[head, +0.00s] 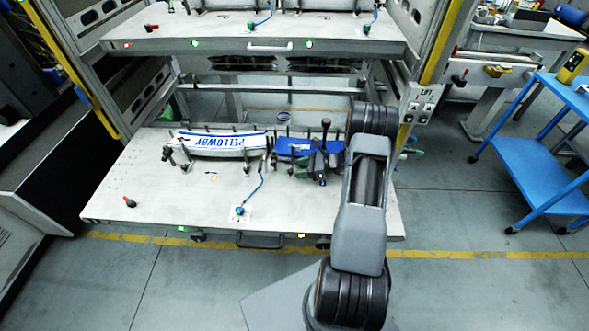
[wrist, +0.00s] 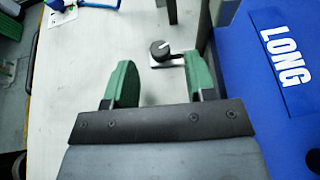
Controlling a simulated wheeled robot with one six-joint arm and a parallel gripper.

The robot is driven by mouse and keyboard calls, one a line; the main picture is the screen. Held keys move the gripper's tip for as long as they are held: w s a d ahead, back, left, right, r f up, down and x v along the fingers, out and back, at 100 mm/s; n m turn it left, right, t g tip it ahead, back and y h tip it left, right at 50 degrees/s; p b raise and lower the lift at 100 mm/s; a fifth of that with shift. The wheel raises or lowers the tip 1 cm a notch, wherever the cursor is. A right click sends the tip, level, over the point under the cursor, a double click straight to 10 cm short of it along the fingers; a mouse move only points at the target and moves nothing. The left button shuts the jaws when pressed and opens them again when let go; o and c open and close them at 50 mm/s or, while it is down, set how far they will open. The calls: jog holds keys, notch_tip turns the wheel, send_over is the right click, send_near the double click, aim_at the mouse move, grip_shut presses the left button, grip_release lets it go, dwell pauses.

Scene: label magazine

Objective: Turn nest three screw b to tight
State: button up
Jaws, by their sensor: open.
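A black screw knob (wrist: 160,48) with a white pointer line sits on a small metal bracket in the wrist view. My gripper (wrist: 160,78) is open, its two green fingers apart and empty. A blue block (wrist: 262,95) marked LONG stands right of the right finger. In the head view, the blue block (head: 292,146) sits on the right of the lower shelf, with my gripper (head: 318,160) over its front. No nest number or screw letter is readable.
The lower shelf (head: 130,195) also holds a curved white PELLOWBY piece (head: 225,143) between clamps. A blue cable (head: 258,188) runs to a white plate near the front edge. An upper shelf (head: 200,45) hangs above. A blue cart (head: 535,165) stands right.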

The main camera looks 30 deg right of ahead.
aim_at(290, 171)
jog(key=shift+x, duration=1.45)
jog(key=shift+c, duration=0.3)
jog(key=c, duration=0.9)
jog(key=shift+o, duration=0.2)
jog(key=shift+s+a+m+t+h, duration=0.1)
jog(key=shift+m+t+h, duration=0.5)
jog(key=shift+m+t, duration=0.2)
jog(key=o, duration=0.9)
